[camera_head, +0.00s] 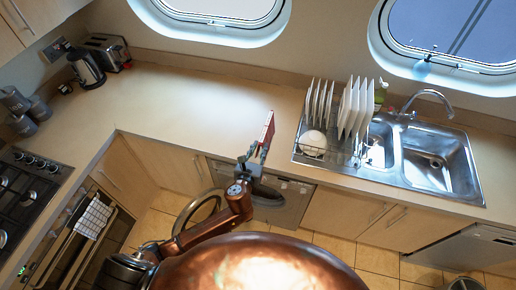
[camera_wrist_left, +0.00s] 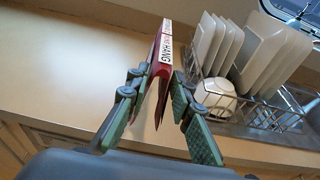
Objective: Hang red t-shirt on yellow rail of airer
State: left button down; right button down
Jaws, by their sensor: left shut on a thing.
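A thin, folded dark red thing (camera_head: 268,128), which I take to be the red t-shirt, stands up from my left gripper (camera_head: 256,157). In the left wrist view the red cloth (camera_wrist_left: 161,85) hangs in a narrow fold between the two green-grey fingers. A white label with printed letters, "HANG" among them, runs along its top edge. My left gripper is shut on it, in front of the counter edge. No airer or yellow rail shows in either view. My right gripper is not in view.
A dish rack (camera_head: 322,152) with white plates and a bowl stands right of the red cloth, beside a steel sink (camera_head: 435,160). The counter (camera_head: 190,105) is bare left of the rack. A kettle (camera_head: 86,67), toaster (camera_head: 108,50) and hob (camera_head: 25,190) are at the left.

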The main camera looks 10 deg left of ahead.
pick_arm(q)
jog(key=w+f, duration=0.2)
jog(key=w+a+f+b, duration=0.1)
jog(key=w+f, duration=0.1)
jog(key=f, duration=0.1)
jog(key=shift+w+a+f, duration=0.1)
jog(key=shift+w, duration=0.3)
jog(key=shift+w+a+f, duration=0.2)
jog(key=shift+w+f, duration=0.3)
jog(key=shift+f, duration=0.15)
notch_tip(320, 180, down, 3)
jog(key=shift+b, duration=0.6)
jog(key=shift+r, duration=0.1)
jog(key=c, duration=1.7)
grip_release()
jog(key=shift+s, duration=0.1)
jog(key=shift+s, duration=0.1)
